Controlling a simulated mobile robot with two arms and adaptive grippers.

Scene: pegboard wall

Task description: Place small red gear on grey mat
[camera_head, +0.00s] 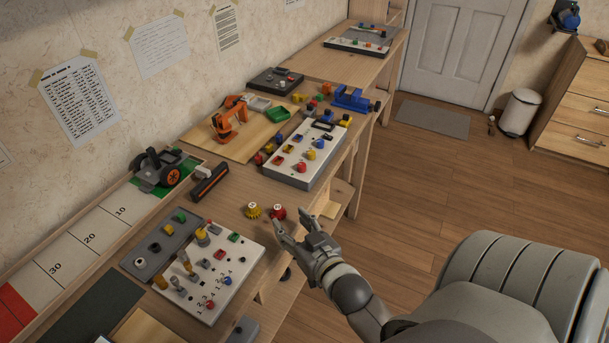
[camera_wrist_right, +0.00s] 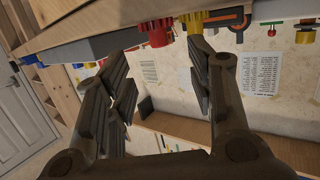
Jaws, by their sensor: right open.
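The small red gear (camera_head: 277,212) stands on the wooden bench near its front edge, just right of a yellow gear (camera_head: 253,211). My right gripper (camera_head: 290,232) is open and empty at the bench edge, close to the red gear on its near side. In the right wrist view, the red gear (camera_wrist_right: 157,34) shows beyond my open fingers (camera_wrist_right: 158,75), apart from them, with the yellow gear (camera_wrist_right: 192,22) beside it. A dark grey mat (camera_head: 98,307) lies on the bench at lower left, its surface bare where visible. My left gripper is not in view.
A white board with pegs and blocks (camera_head: 240,262) and a grey tray (camera_head: 150,262) stand between the gears and the mat. A dark orange-striped block (camera_head: 210,182) lies behind. Another white board (camera_head: 300,172) stands farther along. The bench around the gears is mostly clear.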

